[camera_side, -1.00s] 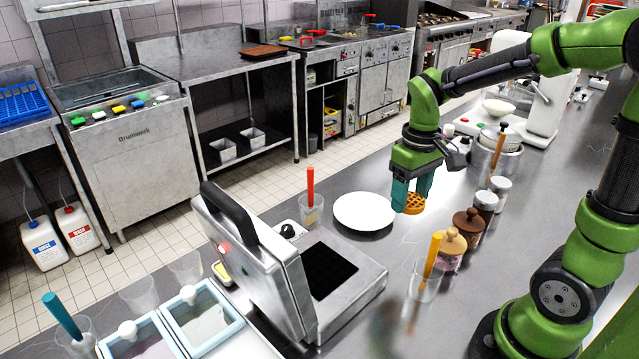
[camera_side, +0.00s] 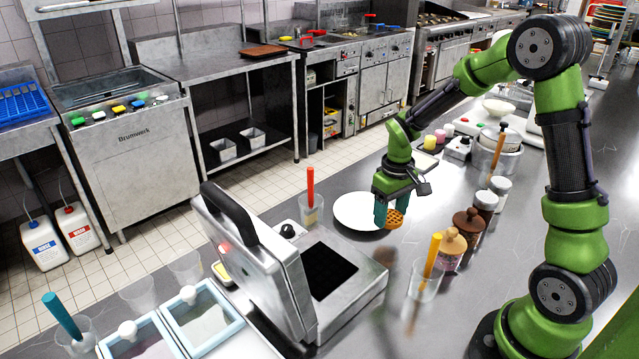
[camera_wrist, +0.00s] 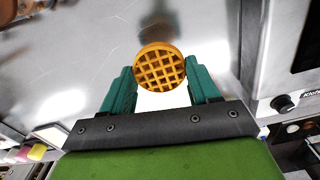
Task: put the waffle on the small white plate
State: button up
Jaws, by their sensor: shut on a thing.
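The waffle (camera_side: 394,218) is round, golden brown and gridded. My gripper (camera_side: 388,212) has its teal fingers shut on it. In the wrist view the waffle (camera_wrist: 160,68) is between the fingertips of my gripper (camera_wrist: 160,82). The white plate (camera_side: 352,212) lies flat on the steel counter. In the side view my fingers and the waffle overlap the plate's right edge.
An open waffle iron (camera_side: 268,265) stands left of the plate. A glass with a red-handled tool (camera_side: 311,190) is behind it. A glass with a yellow-handled tool (camera_side: 432,258) and lidded jars (camera_side: 452,242) stand to the right. The counter between is clear.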

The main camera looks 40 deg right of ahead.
send_over(363, 214)
jog(key=shift+s+f, duration=0.1)
jog(key=shift+f, duration=2.1)
jog(key=shift+f, duration=0.2)
jog(key=o, duration=0.7)
